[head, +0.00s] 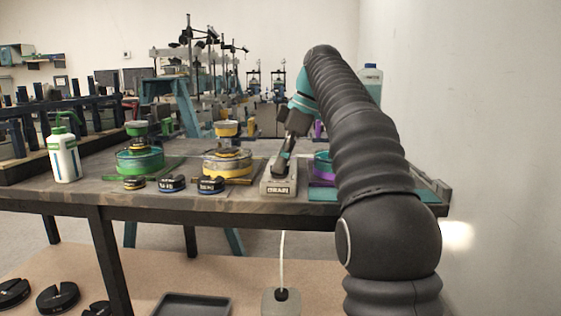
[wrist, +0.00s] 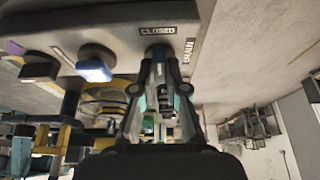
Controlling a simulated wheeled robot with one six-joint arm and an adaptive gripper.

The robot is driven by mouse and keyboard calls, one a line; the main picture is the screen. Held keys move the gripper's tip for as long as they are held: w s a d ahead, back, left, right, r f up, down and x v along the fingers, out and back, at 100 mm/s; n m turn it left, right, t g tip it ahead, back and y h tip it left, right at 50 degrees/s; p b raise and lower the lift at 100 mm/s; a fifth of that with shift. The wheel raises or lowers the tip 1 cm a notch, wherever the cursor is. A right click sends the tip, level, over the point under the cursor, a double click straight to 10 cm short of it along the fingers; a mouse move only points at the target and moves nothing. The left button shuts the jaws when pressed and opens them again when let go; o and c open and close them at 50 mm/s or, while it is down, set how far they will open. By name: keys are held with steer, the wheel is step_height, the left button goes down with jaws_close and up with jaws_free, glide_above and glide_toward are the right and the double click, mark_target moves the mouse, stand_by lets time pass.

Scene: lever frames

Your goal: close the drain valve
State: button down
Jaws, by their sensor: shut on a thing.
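The drain valve is a grey block (head: 279,187) with a DRAIN label on its front, near the table's front edge. In the wrist view its grey surface with a CLOSED label and a DRAIN label (wrist: 190,50) shows at the top. My gripper (head: 283,160) reaches down over the block from the right. In the wrist view my gripper (wrist: 160,58) has its fingertips close together just at the CLOSED label, shut on the valve lever. The lever itself is mostly hidden by the fingers, so its exact angle cannot be told.
Left of the valve are black labelled pieces (head: 211,187), a yellow round dish (head: 227,163) and a green one (head: 140,161). A white bottle (head: 64,155) stands further left. The wall is right of my arm.

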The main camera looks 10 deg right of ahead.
stand_by(0.5)
steer(key=c, duration=1.2)
jaws_free()
steer(key=shift+r, duration=0.15)
steer(key=shift+d+r, duration=0.3)
steer(key=shift+r, duration=0.2)
steer(key=s+d, duration=0.1)
steer(key=d, duration=0.2)
steer(key=s+d, duration=0.1)
steer(key=d, duration=0.3)
steer(key=s+d, duration=0.1)
steer(key=d, duration=0.3)
steer(key=shift+s+d+f, duration=0.15)
steer(key=shift+s+d, duration=0.05)
steer(key=shift+s, duration=0.15)
steer(key=shift+a, duration=0.1)
